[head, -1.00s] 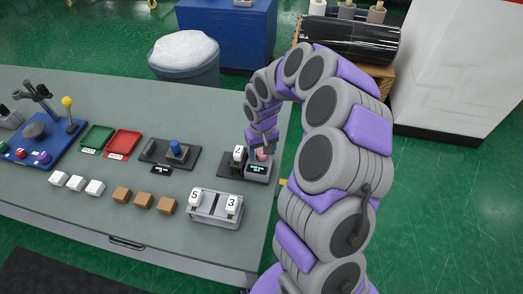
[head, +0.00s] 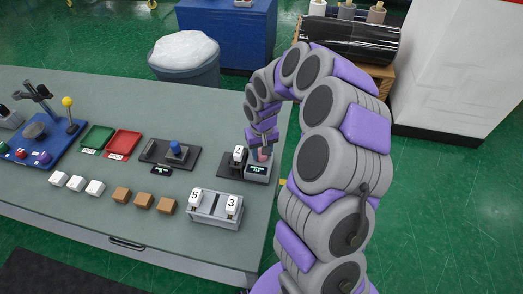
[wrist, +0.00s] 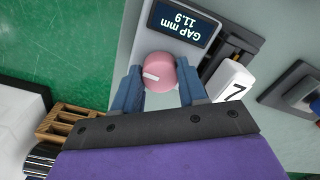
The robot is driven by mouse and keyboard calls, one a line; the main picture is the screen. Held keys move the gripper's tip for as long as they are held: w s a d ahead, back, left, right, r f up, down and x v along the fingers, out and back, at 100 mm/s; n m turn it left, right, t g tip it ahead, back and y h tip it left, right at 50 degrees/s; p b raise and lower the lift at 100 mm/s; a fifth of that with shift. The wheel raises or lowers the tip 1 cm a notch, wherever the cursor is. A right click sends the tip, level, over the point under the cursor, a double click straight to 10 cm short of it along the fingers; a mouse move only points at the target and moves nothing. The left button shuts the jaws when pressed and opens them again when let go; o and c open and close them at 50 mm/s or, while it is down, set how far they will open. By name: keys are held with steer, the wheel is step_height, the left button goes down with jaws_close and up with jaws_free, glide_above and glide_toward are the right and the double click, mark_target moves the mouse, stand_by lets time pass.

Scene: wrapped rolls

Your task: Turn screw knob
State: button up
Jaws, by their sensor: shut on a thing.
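The pink screw knob (wrist: 160,72) with a white mark sits on a grey device below a small display (wrist: 184,24) that reads "GAP mm 11.9", upside down in the wrist view. My gripper (wrist: 161,88) is shut on the knob, with one blue-grey finger on each side of it. In the head view, my gripper (head: 260,150) is at the device near the right end of the table, and the knob (head: 264,155) is partly hidden by it.
A grey holder (head: 215,216) with blocks marked 5 and 3 stands in front of the device. A blue knob (head: 175,148) on a dark base is to the left. Several white and brown blocks and a green and a red tray (head: 122,144) lie further left.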

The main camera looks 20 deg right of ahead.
steer(key=m+p, duration=0.1)
steer(key=m, duration=0.3)
steer(key=shift+d+r+m, duration=0.1)
steer(key=shift+m, duration=0.3)
steer(key=m+p, duration=0.2)
steer(key=m, duration=0.3)
steer(key=m+p, duration=0.3)
steer(key=m, duration=0.2)
steer(key=shift+w+r+m, duration=0.1)
steer(key=shift+w+m, duration=0.05)
steer(key=shift+m, duration=0.25)
steer(key=m+p, duration=0.3)
steer(key=m, duration=0.2)
steer(key=shift+w+m, duration=0.1)
steer(key=shift+m, duration=0.2)
steer(key=o, duration=0.8)
steer(key=shift+o, duration=1.3)
steer(key=shift+a, duration=0.2)
